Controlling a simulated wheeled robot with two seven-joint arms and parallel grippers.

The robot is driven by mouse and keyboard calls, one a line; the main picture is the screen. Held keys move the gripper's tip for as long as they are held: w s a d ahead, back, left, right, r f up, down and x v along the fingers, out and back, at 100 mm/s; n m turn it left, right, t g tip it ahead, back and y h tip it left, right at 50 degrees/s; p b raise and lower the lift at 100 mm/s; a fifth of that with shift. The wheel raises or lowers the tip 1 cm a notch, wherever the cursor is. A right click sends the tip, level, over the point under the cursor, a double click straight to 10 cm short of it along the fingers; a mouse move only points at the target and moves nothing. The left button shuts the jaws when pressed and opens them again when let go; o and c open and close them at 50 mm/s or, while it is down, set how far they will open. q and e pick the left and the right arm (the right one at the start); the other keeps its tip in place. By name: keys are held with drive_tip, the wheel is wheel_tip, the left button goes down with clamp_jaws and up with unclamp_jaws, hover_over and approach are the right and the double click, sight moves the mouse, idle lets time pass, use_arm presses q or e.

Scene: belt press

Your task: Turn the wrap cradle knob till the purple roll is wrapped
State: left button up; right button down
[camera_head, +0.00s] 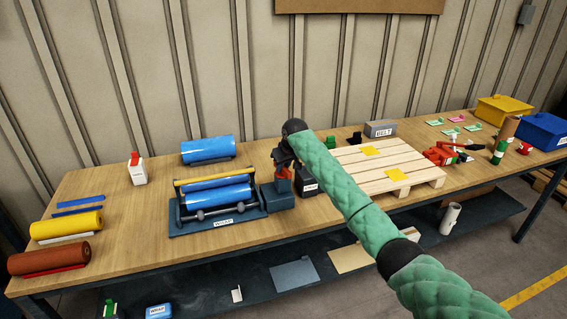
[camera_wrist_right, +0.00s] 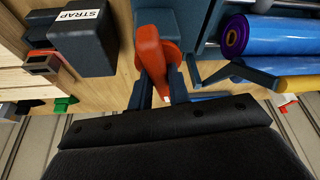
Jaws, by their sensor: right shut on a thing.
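The wrap cradle (camera_head: 190,226), dark with a WRAP label, stands on the left half of the bench. The roll in it (camera_head: 222,196) looks blue from above; in the right wrist view the roll (camera_wrist_right: 236,36) shows a purple end and a shiny blue surface. The red-orange knob (camera_head: 283,186) stands up from a blue block at the cradle's right end. My right gripper (camera_head: 284,168) comes down on it from above and is shut on the knob (camera_wrist_right: 153,50). The fingers partly hide the knob. My left gripper is not in view.
A dark STRAP box (camera_head: 308,181) stands just right of the knob, near my gripper. A wooden pallet (camera_head: 385,170) lies farther right. A blue film roll (camera_head: 208,149) lies behind the cradle. Yellow (camera_head: 66,225) and brown (camera_head: 54,257) rolls lie at the left end.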

drive_tip(key=m+h+p, duration=0.1)
drive_tip(key=m, duration=0.1)
drive_tip(key=m+h+p, duration=0.1)
drive_tip(key=m, duration=0.2)
drive_tip(key=shift+a+r+t, duration=0.2)
drive_tip(key=shift+t, duration=0.2)
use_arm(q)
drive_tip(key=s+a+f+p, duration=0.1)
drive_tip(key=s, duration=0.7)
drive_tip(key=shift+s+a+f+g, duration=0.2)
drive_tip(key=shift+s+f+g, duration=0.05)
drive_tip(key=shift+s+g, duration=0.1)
use_arm(e)
drive_tip(key=shift+m+h, duration=0.7)
drive_tip(key=shift+m, duration=1.2)
drive_tip(key=shift+f, duration=0.1)
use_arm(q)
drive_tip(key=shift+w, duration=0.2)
use_arm(e)
drive_tip(key=c, duration=1.5)
unclamp_jaws()
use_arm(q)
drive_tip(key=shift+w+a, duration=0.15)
use_arm(e)
drive_tip(key=shift+o, duration=0.9)
